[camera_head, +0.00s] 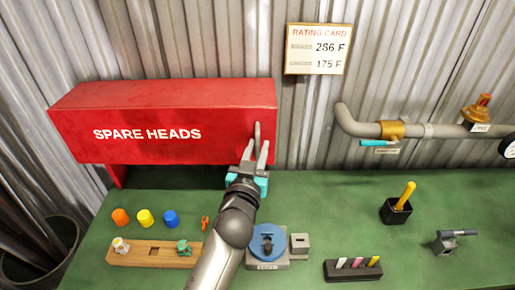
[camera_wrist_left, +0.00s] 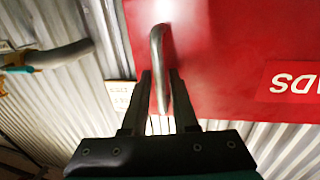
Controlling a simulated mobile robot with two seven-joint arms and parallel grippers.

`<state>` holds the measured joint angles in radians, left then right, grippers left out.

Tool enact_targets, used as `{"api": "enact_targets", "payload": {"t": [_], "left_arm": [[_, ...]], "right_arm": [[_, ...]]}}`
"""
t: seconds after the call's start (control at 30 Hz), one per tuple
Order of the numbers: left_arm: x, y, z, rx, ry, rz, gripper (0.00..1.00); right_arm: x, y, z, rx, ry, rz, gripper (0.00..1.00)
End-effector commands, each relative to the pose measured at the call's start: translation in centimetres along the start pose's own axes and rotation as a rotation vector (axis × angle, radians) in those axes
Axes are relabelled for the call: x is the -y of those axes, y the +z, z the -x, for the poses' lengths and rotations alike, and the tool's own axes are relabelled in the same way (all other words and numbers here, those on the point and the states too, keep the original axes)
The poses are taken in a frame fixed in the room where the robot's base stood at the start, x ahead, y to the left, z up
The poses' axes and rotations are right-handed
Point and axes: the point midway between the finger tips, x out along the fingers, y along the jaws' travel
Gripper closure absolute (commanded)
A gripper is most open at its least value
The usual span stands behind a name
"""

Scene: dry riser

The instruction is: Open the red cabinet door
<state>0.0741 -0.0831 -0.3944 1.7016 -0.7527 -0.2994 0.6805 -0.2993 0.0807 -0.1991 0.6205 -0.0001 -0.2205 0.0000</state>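The red cabinet (camera_head: 165,118), lettered "SPARE HEADS", is on the corrugated wall above the green bench. Its red front face appears shut. It also fills the upper right of the left wrist view (camera_wrist_left: 225,60). A grey bar handle (camera_head: 257,133) stands near the right end of the front. My left gripper (camera_head: 257,150) is at this handle, its fingers pointing up toward it. In the left wrist view the handle (camera_wrist_left: 157,55) runs down between the two spread fingers (camera_wrist_left: 161,80), with a gap visible on the right-hand side. My right gripper is in neither view.
Below the cabinet, the green bench (camera_head: 330,215) holds coloured caps, a wooden block (camera_head: 153,253), a blue round fixture (camera_head: 267,243) and a marker rack (camera_head: 352,270). A pipe with valves (camera_head: 390,129) runs along the wall to the right. A rating card (camera_head: 318,48) hangs above.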

Motion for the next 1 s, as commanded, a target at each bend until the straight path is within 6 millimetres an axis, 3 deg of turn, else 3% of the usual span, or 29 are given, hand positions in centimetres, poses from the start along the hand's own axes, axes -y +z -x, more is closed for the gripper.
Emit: {"api": "enact_targets", "payload": {"t": [0.33, 0.57, 1.0], "left_arm": [[0.01, -0.01, -0.24, 0.0, 0.0, 0.001, 0.74], [0.0, -0.01, -0.23, 0.0, 0.0, 0.001, 1.0], [0.0, 0.0, -0.22, 0.0, 0.0, 0.001, 1.0]], "right_arm": [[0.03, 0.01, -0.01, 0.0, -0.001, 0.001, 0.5], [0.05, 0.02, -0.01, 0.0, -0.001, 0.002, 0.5], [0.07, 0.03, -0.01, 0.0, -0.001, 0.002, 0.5]]}}
